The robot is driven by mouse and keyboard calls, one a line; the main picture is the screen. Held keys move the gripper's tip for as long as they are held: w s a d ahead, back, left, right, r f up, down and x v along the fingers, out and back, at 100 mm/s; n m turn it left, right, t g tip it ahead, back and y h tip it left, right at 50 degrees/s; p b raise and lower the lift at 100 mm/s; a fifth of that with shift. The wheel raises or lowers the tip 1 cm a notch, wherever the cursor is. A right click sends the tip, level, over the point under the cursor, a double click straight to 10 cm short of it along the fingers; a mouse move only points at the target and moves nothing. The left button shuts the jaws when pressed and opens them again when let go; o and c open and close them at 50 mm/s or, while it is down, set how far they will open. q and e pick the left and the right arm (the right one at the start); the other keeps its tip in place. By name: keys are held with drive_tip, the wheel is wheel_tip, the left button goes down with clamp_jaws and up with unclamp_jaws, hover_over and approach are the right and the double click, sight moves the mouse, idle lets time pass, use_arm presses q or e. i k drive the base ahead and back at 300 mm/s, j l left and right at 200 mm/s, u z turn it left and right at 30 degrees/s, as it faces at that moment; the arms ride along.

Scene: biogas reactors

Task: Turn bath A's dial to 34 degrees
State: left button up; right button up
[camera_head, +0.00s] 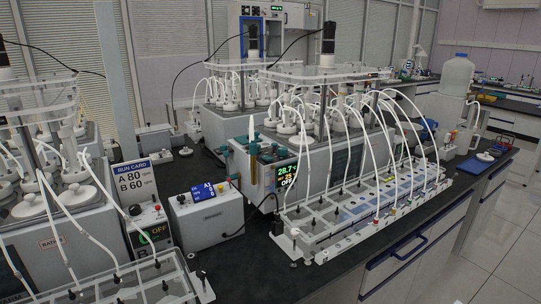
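Two water baths with displays show, and I cannot tell which is bath A. The left bath (70,262) has a label starting "BATH" whose letter I cannot read. Its control box (150,222) has a dark display with green characters, partly legible as "OFF", and small red and dark knobs on top. The middle bath (247,178) has a display (287,175) reading about 28.7, with a smaller orange set value, perhaps 25, and "OFF" below. No dial is clear enough to read its setting. Neither of my grippers is in view.
A run card (134,178) reads A 80, B 60. A white box with a blue screen (205,212) stands between the baths. Some dark bench top (245,262) is clear at the front.

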sight(282, 151)
drive_tip(key=u, duration=0.4)
drive_tip(key=l+u, duration=0.15)
drive_tip(key=u, duration=0.2)
drive_tip(key=l+u, duration=0.1)
drive_tip(key=u, duration=0.3)
drive_tip(key=l+u, duration=0.25)
drive_tip(key=l, duration=0.15)
drive_tip(key=k+l+u, duration=0.1)
drive_tip(key=l+u, duration=0.2)
drive_tip(key=k+l+u, duration=0.1)
drive_tip(key=l+u, duration=0.15)
drive_tip(key=l, duration=0.25)
drive_tip(key=k+l+u, duration=0.25)
drive_tip(key=l, duration=0.15)
drive_tip(key=i, duration=0.1)
